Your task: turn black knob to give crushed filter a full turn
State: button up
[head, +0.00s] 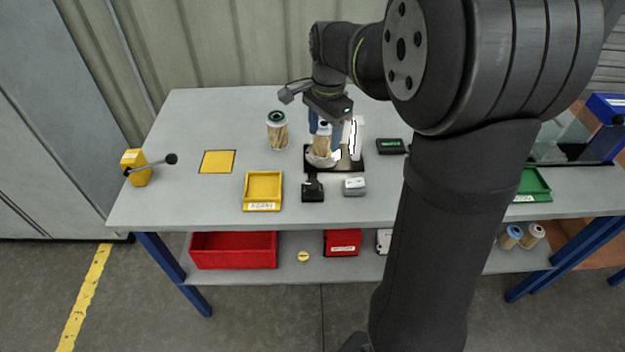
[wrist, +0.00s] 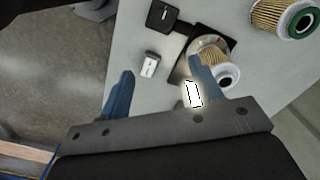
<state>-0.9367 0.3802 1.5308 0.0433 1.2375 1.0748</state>
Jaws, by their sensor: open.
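A tan pleated filter (head: 322,146) with a pale end cap stands on a round plate on a dark base (head: 350,168). The filter also shows in the wrist view (wrist: 213,57), partly behind one finger. I cannot make out crushing on it. A black box (head: 313,190) in front of the base carries the black knob, whose top shows a pale line in the wrist view (wrist: 162,14). My gripper (head: 326,129) is open, with blue fingers, close to the filter in the head view. In the wrist view the gripper (wrist: 160,72) holds nothing between its fingers.
A green-capped filter (head: 277,131) stands to the left. A grey box (head: 354,187) sits right of the black box. A bright white panel (head: 356,136) stands by the base. A yellow tray (head: 263,207) and a yellow box with a lever (head: 136,167) are further left.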

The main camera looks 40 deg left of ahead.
jog(key=s+a+r+n, duration=0.1)
jog(key=s+r+n, duration=0.1)
send_near(313, 183)
jog(key=f, duration=0.8)
jog(key=shift+s+a+f, duration=0.1)
jog(key=shift+s+f, duration=0.1)
jog(key=shift+f, duration=0.1)
jog(key=shift+c, duration=0.5)
jog(key=c, duration=0.9)
